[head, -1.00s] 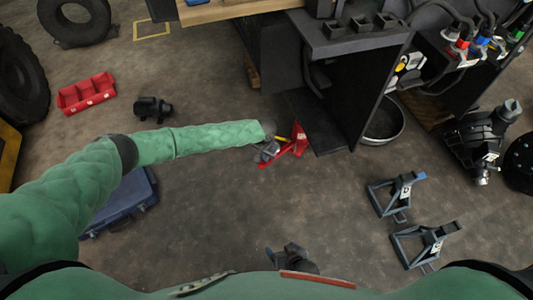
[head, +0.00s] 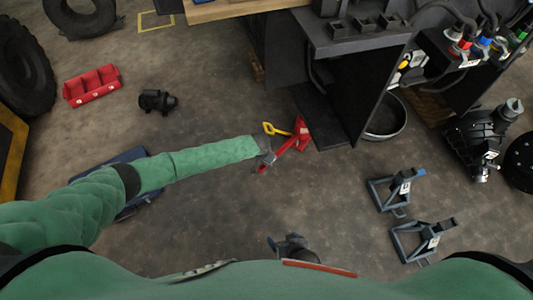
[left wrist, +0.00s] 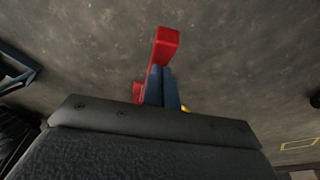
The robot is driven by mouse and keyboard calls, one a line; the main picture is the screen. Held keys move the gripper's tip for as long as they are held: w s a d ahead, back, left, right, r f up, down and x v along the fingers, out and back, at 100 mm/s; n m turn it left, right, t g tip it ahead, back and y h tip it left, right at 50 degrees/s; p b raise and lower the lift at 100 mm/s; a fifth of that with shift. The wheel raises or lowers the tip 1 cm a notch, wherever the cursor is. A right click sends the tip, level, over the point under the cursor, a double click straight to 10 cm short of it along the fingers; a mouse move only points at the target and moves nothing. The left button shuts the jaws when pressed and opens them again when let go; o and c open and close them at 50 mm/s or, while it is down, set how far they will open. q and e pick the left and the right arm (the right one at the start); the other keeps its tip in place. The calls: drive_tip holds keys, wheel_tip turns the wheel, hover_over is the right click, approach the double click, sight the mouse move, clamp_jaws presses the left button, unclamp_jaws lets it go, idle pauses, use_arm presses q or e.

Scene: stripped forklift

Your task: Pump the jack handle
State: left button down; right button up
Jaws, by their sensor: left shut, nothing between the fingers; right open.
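The jack (head: 302,134) is red and stands on the floor beside the dark bench. Its yellow part (head: 278,130), seemingly the handle, sticks out toward the left. My left gripper (head: 266,158) is at the jack's near side, below the yellow part, and partly covers the red frame. In the left wrist view its blue-grey fingers (left wrist: 161,86) are together, and a red jack part (left wrist: 166,42) shows past their tips. I cannot tell whether they touch it. A bit of yellow (left wrist: 185,109) shows beside the fingers, mostly hidden. My right gripper (head: 290,247) is open, low over the floor near my body.
Two grey jack stands (head: 397,188) are on the floor at right. A blue case (head: 122,160) lies partly under my left arm. A red bin (head: 92,86) and a black part (head: 157,101) lie at left. The middle floor is clear.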

use_arm(q)
drive_tip(key=shift+s+a+f+t+h+b, duration=0.5)
drive_tip(key=shift+s+a+f+t+b, duration=0.65)
drive_tip(key=shift+f, duration=3.05)
drive_tip(key=shift+s+a+f+t+h+b, duration=0.5)
drive_tip(key=shift+s+f+b, duration=1.1)
drive_tip(key=shift+f, duration=2.55)
use_arm(e)
drive_tip(key=shift+f, duration=2.95)
use_arm(q)
drive_tip(key=w+d+r+p+v, duration=0.1)
drive_tip(key=p+v, duration=0.5)
drive_tip(key=v, duration=0.8)
drive_tip(key=shift+w+r, duration=0.25)
drive_tip(key=shift+w, duration=0.25)
use_arm(e)
wheel_tip(320, 180, up, 7)
drive_tip(key=shift+s+d, duration=0.15)
